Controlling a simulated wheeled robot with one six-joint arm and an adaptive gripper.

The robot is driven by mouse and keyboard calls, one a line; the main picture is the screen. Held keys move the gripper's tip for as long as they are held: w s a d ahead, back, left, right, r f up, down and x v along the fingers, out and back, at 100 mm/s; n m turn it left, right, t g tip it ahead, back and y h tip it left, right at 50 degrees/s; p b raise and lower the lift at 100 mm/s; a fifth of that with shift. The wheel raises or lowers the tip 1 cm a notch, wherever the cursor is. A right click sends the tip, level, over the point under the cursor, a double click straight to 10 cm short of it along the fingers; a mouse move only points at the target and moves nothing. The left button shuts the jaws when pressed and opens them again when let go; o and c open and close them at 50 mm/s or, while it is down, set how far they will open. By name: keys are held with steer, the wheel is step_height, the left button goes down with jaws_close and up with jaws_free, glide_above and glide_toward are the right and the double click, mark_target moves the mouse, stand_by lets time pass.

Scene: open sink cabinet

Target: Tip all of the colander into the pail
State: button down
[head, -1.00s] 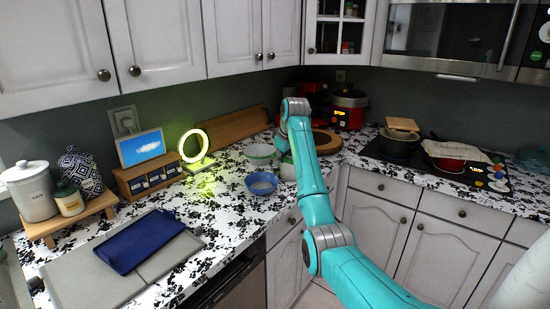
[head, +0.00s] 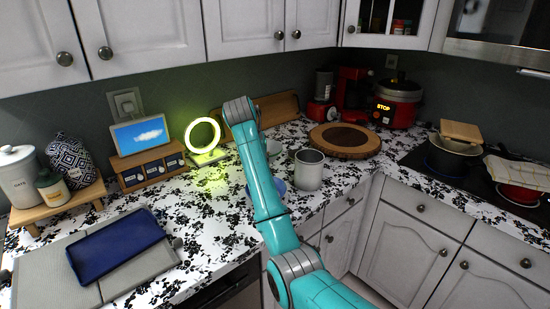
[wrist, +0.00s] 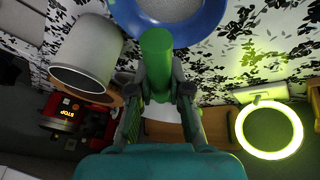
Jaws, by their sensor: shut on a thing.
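The colander is a blue round bowl with a grey inside, seen at the top of the wrist view (wrist: 212,22) and cut off by the edge. In the head view a blue part (head: 280,186) shows beside my arm, low over the counter. My gripper (wrist: 158,92) is shut on a green handle (wrist: 157,60) that meets the blue rim. My arm hides the gripper in the head view. The pail, a grey-white cylinder (head: 308,171), stands upright on the counter right of the colander. It also shows in the wrist view (wrist: 88,52). The colander's contents are not clear.
A pale bowl (head: 271,147) is behind the colander. A lit ring lamp (head: 203,137) stands to the left. A round wooden board (head: 345,143) and a red cooker (head: 397,104) are behind the pail. A blue tablet-like slab (head: 115,246) lies front left.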

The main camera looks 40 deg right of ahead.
mark_target(274, 157)
stand_by(0.4)
steer(key=shift+d, duration=0.1)
steer(key=shift+s+d+r, duration=0.15)
steer(key=shift+s, duration=0.05)
steer(key=shift+s+d+r+m+t+y, duration=0.6)
steer(key=shift+s+d+r+t+y, duration=0.45)
steer(key=shift+s+d+t+y, duration=0.3)
steer(key=shift+s+d+r+m+t+y, duration=0.15)
steer(key=shift+s+d+r+t+y, duration=0.2)
steer(key=shift+s+d+t+y, duration=0.25)
steer(key=shift+s+d+r+m+t+y, duration=0.15)
steer(key=shift+s+d+r+t+y, duration=0.2)
steer(key=shift+s+d+t+y, duration=0.15)
stand_by(0.4)
steer(key=shift+s+d+r+t+y, duration=0.3)
steer(key=shift+t+y, duration=0.15)
steer(key=shift+t, duration=0.1)
stand_by(0.4)
steer(key=shift+s+d+r+m+t+y, duration=0.25)
steer(key=shift+t+y, duration=0.1)
steer(key=shift+t, duration=0.1)
steer(key=shift+s+d+r+m+t+y, duration=0.15)
steer(key=shift+r+m+t+y, duration=0.1)
steer(key=shift+t+y, duration=0.15)
stand_by(0.8)
